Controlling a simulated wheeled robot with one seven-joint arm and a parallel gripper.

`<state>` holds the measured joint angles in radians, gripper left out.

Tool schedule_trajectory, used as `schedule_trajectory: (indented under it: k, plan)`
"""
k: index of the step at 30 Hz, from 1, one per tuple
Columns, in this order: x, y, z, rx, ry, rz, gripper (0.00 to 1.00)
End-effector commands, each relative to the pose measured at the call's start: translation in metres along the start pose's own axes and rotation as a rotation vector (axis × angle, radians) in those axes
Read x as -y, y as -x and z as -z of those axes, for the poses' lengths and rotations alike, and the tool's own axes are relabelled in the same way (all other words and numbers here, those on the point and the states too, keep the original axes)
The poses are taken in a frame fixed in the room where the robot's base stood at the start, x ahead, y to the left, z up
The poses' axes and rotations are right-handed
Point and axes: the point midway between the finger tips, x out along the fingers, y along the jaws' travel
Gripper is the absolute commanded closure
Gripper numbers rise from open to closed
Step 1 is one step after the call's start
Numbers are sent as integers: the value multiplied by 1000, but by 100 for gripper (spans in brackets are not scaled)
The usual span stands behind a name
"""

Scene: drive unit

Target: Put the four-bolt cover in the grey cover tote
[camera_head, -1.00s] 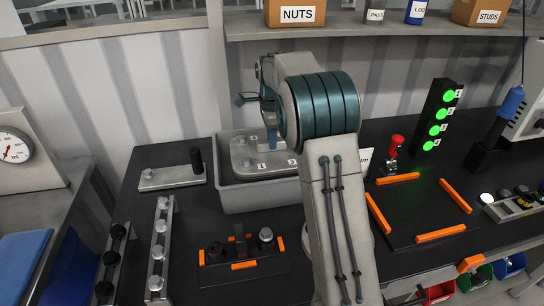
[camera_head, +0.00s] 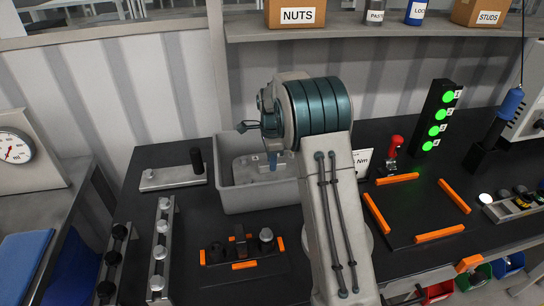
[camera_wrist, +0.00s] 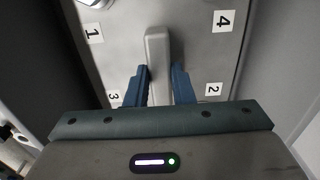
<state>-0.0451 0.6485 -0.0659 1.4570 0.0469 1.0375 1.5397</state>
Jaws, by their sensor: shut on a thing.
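The four-bolt cover (camera_head: 243,168) is a grey metal plate inside the grey cover tote (camera_head: 245,199), below its rim. The wrist view shows the cover (camera_wrist: 198,50) with number labels 1 to 4 and a raised bar handle (camera_wrist: 157,45). My gripper (camera_wrist: 159,82) is shut on that handle, one blue finger on each side. In the head view my gripper (camera_head: 272,162) reaches down into the tote, and my arm hides the tote's right part. I cannot tell whether the cover touches the tote floor.
A flat plate with a black post (camera_head: 196,160) stands left of the tote. A bolt rack (camera_head: 160,250) and an orange-cornered fixture (camera_head: 240,252) lie in front. A red-knobbed device (camera_head: 395,148) and a green light tower (camera_head: 437,118) stand to the right.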

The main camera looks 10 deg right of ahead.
Motion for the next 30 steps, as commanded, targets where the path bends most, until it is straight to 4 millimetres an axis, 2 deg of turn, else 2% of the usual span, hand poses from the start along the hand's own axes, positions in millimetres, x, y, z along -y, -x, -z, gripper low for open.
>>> schedule_trajectory:
  k: [5,6,8,9,16,20,23,30]
  plan:
    - [1,2,0,0,0,7,100]
    - [0,-2,0,0,0,0,76]
    - [0,-2,0,0,0,0,59]
    - [0,-2,0,0,0,-1,57]
    - [0,-2,0,0,0,-1,57]
    - [0,5,0,0,0,1,57]
    - [1,19,0,0,0,3,57]
    - [1,72,0,-1,1,4,57]
